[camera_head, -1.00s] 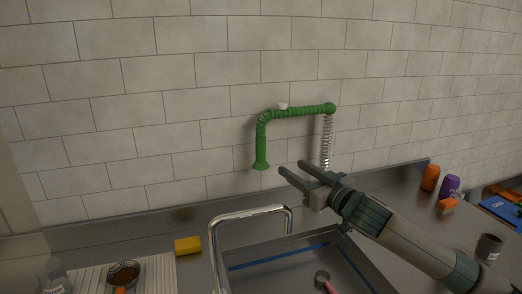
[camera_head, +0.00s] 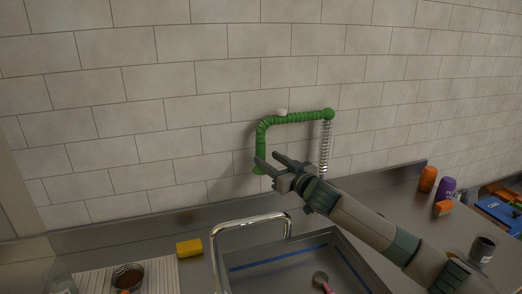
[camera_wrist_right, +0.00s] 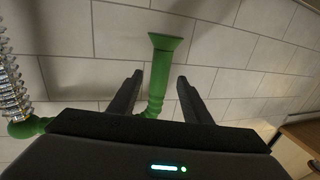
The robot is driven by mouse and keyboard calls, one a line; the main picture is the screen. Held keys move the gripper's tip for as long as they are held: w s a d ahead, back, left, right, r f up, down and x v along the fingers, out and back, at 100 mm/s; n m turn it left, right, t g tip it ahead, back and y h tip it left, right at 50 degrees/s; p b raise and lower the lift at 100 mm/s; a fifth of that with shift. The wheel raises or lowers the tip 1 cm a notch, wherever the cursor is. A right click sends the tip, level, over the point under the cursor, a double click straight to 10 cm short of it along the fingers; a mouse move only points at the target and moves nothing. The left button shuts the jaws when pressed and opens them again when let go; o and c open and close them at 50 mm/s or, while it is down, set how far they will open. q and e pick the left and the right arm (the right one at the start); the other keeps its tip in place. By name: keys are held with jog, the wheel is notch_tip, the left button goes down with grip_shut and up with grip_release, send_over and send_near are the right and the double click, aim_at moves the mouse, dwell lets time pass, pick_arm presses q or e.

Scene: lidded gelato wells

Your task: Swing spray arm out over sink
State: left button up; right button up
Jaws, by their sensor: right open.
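The green spray arm (camera_head: 294,117) stands against the tiled wall behind the sink. Its upright post is at the left, its horizontal part reaches right along the wall, and a coiled metal spring hose (camera_head: 325,147) hangs from its right end. My right gripper (camera_head: 268,158) is open, in front of the post's lower part, which it partly hides. In the right wrist view the green post (camera_wrist_right: 156,85) shows between the two open fingers (camera_wrist_right: 158,82), with nothing gripped; contact cannot be told. The sink (camera_head: 283,257) lies below, in front of the wall. My left gripper is not in view.
A chrome faucet (camera_head: 249,219) arches over the sink's left side, close below my right gripper. A yellow sponge (camera_head: 189,248) and a bowl (camera_head: 127,275) are at the left. Orange (camera_head: 428,178) and purple (camera_head: 447,188) containers stand at the right.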

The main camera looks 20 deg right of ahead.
aim_at(263, 156)
jog(key=shift+p+x, duration=0.75)
jog(key=shift+x, duration=1.95)
grip_shut()
